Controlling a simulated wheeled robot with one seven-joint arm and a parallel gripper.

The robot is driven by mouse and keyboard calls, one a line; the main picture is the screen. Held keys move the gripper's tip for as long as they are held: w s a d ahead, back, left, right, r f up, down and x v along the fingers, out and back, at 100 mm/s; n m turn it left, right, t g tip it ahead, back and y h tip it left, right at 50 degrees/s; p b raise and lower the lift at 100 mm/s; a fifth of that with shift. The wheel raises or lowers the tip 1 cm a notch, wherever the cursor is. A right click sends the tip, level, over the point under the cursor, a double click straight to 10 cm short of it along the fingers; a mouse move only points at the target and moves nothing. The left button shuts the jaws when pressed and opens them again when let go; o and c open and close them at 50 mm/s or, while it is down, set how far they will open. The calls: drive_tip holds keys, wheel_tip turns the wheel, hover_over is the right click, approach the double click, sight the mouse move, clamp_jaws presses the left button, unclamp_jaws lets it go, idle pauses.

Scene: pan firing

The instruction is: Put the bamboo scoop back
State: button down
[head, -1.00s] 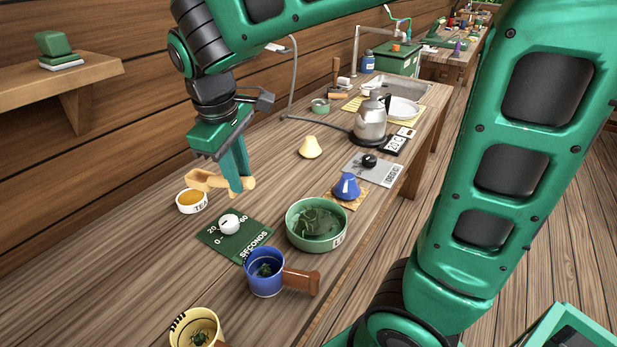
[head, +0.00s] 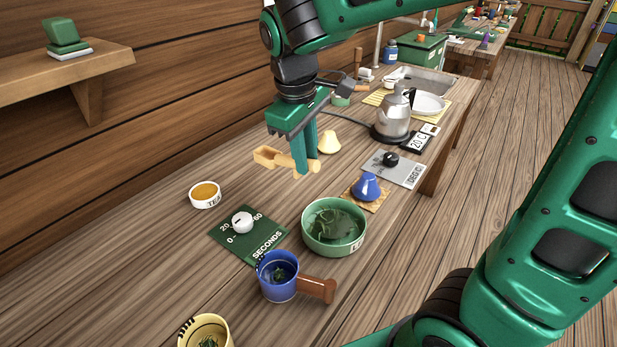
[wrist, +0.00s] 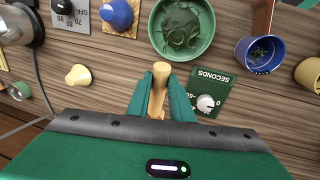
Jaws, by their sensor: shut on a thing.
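My gripper (head: 303,158) is shut on the bamboo scoop (head: 268,156) and holds it in the air above the table. In the head view the scoop's squared bowl points left and its round handle end sticks out on the right of the fingers. In the wrist view the scoop's handle end (wrist: 161,70) shows between the green fingers (wrist: 160,98), and its bowl is hidden behind the gripper body. A cream cone-shaped piece (head: 328,142) stands on the table behind the gripper.
A small white dish with orange contents (head: 205,194), a seconds dial (head: 242,222), a green bowl (head: 334,228), a blue handled cup (head: 278,278) and a yellow cup (head: 205,330) stand nearer. A blue piece (head: 367,187) and a kettle (head: 394,120) are to the right. Bare wood lies below the scoop.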

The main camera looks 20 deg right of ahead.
drive_tip(key=shift+w+d+f, duration=1.15)
drive_tip(key=shift+d+f, duration=0.4)
drive_tip(key=shift+f, duration=0.3)
drive_tip(key=shift+w+d+f, duration=1.15)
drive_tip(key=shift+d+f, duration=0.4)
drive_tip(key=shift+f, duration=0.25)
drive_tip(key=shift+w+d+f, duration=1.15)
drive_tip(key=shift+d+f, duration=0.4)
drive_tip(key=shift+f, duration=0.3)
drive_tip(key=c, duration=1.6)
unclamp_jaws()
drive_tip(key=shift+f, duration=0.1)
drive_tip(key=shift+o, duration=0.2)
